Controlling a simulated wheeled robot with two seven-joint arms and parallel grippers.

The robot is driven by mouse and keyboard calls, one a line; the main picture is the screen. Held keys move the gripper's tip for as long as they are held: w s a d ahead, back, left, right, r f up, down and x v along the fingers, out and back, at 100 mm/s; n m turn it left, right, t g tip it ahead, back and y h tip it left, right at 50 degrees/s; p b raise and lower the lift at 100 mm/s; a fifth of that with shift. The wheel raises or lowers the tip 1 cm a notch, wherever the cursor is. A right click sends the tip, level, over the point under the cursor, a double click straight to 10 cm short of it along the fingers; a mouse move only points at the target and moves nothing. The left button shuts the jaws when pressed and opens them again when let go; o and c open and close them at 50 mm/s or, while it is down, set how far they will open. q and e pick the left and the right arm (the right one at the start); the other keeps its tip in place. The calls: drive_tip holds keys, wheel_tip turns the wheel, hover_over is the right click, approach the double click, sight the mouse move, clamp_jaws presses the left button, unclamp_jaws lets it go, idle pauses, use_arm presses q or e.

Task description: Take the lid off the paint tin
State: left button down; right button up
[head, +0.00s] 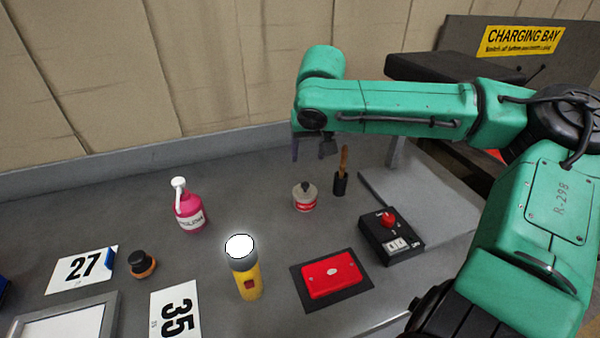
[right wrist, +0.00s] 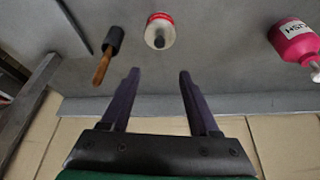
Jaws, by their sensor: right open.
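The paint tin (head: 305,203) stands upright on the grey table, a small pale tin with a red label. Its grey lid (head: 304,188) is on top, with a dark knob in the middle. In the right wrist view the tin (right wrist: 153,22) shows beyond the fingertips, roughly in line with the gap between them. My right gripper (head: 314,148) is open and empty, above and behind the tin, apart from it; its two fingers also show in the right wrist view (right wrist: 158,74). My left gripper is not in view.
A wooden-handled brush in a black holder (head: 340,184) stands close right of the tin. A pink bottle (head: 189,213) stands to the left. A wall rises behind.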

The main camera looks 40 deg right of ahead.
approach(305, 184)
drive_tip(key=f, duration=0.1)
drive_tip(key=p+x, duration=0.1)
drive_tip(key=x, duration=0.6)
drive_tip(key=shift+w+d+p, duration=0.1)
drive_tip(key=shift+d+p, duration=0.05)
drive_tip(key=shift+p, duration=0.25)
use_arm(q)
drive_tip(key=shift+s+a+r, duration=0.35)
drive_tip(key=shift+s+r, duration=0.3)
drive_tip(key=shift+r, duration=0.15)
use_arm(e)
drive_tip(key=shift+w+f, duration=0.2)
drive_tip(key=shift+f, duration=0.05)
clamp_jaws()
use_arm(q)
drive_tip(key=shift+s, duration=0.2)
